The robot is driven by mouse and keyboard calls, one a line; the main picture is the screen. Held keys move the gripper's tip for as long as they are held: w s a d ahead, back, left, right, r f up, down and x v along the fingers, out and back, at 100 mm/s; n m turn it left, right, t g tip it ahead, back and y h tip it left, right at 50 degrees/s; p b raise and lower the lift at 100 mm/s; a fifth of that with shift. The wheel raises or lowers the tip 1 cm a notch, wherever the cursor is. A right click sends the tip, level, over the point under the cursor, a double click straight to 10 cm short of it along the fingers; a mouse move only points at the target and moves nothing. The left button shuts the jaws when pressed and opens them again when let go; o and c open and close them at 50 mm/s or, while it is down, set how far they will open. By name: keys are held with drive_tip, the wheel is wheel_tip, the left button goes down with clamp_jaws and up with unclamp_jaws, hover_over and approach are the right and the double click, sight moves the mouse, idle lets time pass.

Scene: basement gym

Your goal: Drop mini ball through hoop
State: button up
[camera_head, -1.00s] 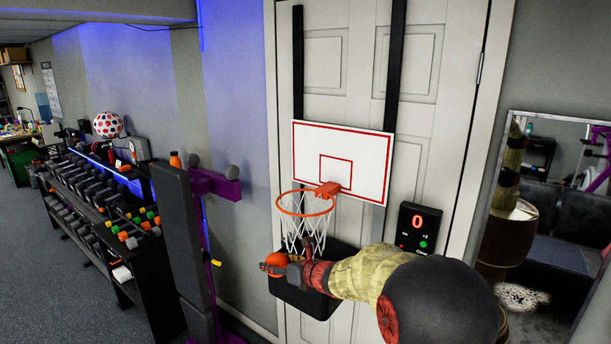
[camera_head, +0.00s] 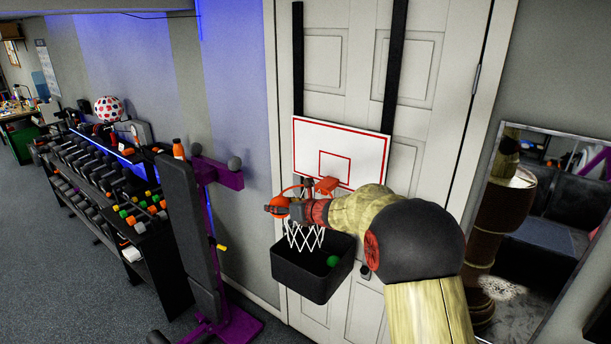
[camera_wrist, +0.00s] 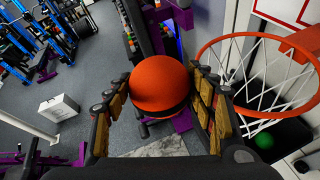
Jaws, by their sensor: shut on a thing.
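The orange mini ball (camera_wrist: 159,85) with a dark band is held between the two fingers of my gripper (camera_wrist: 160,100). In the head view the ball (camera_head: 279,206) shows at the left end of my arm, in front of the hoop's left part. The orange hoop (camera_wrist: 207,52) with its white net (camera_wrist: 262,85) is to the right of the ball in the wrist view, apart from it. The hoop hangs from a white backboard (camera_head: 358,143) with red lines on a door. My arm hides much of the rim in the head view.
A black bin (camera_head: 309,278) under the net holds a green ball (camera_head: 333,261). A padded bench (camera_head: 190,235) with purple parts stands left of the hoop. A dumbbell rack (camera_head: 110,195) lines the left wall. A mirror (camera_head: 555,215) is at the right.

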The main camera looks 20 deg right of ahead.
drive_tip(key=shift+w+d+r+p, duration=0.15)
drive_tip(key=shift+w+r+p, duration=0.1)
drive_tip(key=shift+r+p, duration=0.25)
drive_tip(key=shift+w+d+r+p, duration=0.1)
drive_tip(key=shift+w+r+p, duration=0.2)
drive_tip(key=shift+r, duration=0.35)
drive_tip(key=shift+w+d+r+p, duration=0.2)
drive_tip(key=shift+r+p, duration=0.2)
drive_tip(key=shift+r, duration=0.2)
drive_tip(key=w+d+f+p, duration=0.1)
drive_tip(key=w+d+p, duration=0.1)
drive_tip(key=w+d, duration=0.2)
drive_tip(key=w+d+f+p, duration=0.2)
drive_tip(key=w+d, duration=0.2)
drive_tip(key=d, duration=0.5)
drive_tip(key=shift+d, duration=0.3)
drive_tip(key=shift+w, duration=0.15)
drive_tip(key=shift+x, duration=0.8)
drive_tip(key=o, duration=1.1)
drive_tip(key=shift+o, duration=0.2)
